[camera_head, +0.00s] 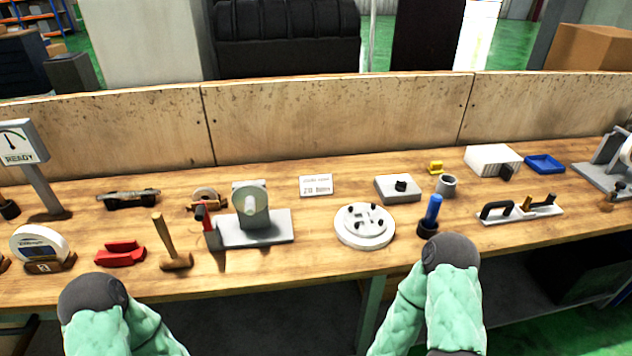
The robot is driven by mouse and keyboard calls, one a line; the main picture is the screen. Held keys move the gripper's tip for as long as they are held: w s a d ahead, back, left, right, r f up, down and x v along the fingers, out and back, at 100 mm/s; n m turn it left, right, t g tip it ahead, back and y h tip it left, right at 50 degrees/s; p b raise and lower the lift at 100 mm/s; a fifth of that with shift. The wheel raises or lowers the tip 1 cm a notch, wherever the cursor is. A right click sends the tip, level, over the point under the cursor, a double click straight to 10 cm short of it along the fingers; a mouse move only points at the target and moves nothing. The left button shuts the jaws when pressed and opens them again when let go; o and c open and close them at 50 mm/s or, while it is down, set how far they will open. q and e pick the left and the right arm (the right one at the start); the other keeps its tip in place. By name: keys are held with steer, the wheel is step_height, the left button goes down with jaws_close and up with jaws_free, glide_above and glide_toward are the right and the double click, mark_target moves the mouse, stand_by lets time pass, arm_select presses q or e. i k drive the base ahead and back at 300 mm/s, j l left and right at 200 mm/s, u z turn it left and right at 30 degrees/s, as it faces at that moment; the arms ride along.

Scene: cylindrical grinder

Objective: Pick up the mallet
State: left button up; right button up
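The mallet (165,240) is on the wooden bench, left of the middle and near the front edge. Its light wooden handle points upward, leaning a little to the left, and its brown head (177,261) rests on the bench top. Nothing touches the mallet. Neither of my grippers is in view. Only parts of my two arms, with green sleeves and dark rounded joints, show at the bottom, in front of the bench.
A red block-like part (120,253) lies left of the mallet. A grey fixture (262,230) stands to its right, with a red-topped upright piece (207,228). A white round plate (364,226) is farther right. A wooden panel (330,123) closes the bench's back.

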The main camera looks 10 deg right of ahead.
mark_target(172, 259)
steer(key=k+j+u, duration=0.1)
steer(key=j+u, duration=0.25)
steer(key=j, duration=0.45)
steer(key=j+u, duration=0.3)
steer(key=j, duration=0.5)
steer(key=j+u, duration=0.35)
steer(key=j, duration=0.45)
steer(key=z, duration=1.35)
steer(key=i+j, duration=0.05)
steer(key=j, duration=0.05)
